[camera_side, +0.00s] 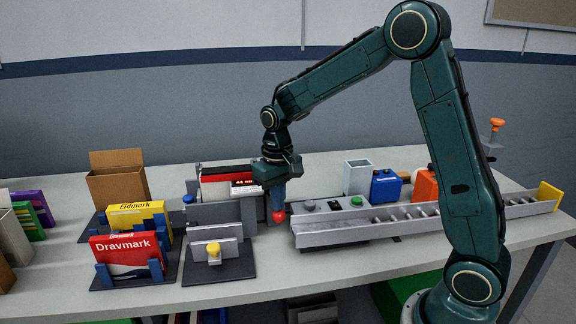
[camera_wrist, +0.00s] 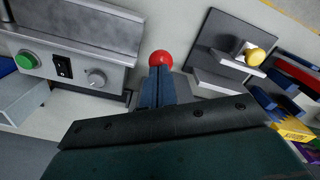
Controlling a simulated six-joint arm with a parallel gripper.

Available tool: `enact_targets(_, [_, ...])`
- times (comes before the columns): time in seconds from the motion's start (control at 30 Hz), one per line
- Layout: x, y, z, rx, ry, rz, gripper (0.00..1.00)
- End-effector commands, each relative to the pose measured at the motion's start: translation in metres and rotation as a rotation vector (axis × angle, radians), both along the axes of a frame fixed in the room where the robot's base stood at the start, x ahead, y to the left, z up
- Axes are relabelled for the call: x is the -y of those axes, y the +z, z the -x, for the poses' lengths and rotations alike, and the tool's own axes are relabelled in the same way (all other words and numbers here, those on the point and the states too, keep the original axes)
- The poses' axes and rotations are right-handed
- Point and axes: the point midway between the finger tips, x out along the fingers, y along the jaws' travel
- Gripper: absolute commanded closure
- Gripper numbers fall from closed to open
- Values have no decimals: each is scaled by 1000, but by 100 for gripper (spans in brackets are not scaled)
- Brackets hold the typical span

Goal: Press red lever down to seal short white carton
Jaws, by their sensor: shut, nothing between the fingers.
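The red lever shows as a round red knob (camera_side: 279,215) beside a grey upright machine (camera_side: 222,213); its arm is mostly hidden. In the wrist view the red knob (camera_wrist: 161,59) sits just beyond the fingertips. My gripper (camera_side: 278,205) points down with its blue fingers shut and empty, right at the knob; whether they touch it I cannot tell. The shut fingers also show in the wrist view (camera_wrist: 158,82). I cannot make out a short white carton for certain; the machine hides what may be inside it.
A long grey conveyor (camera_side: 345,230) with a green button (camera_side: 356,201) lies to the right. A small fixture with a yellow knob (camera_side: 213,248) stands left of the lever. Red (camera_side: 126,250) and yellow (camera_side: 138,215) boxes stand in blue holders. An open brown carton (camera_side: 118,185) is behind them.

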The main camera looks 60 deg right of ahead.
Motion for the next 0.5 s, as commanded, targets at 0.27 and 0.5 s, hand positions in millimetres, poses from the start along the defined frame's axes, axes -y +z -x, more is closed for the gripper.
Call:
enact_targets(0.27, [0, 16, 0, 0, -1, 0, 100])
enact_targets(0.5, [0, 30, 0, 1, 0, 0, 100])
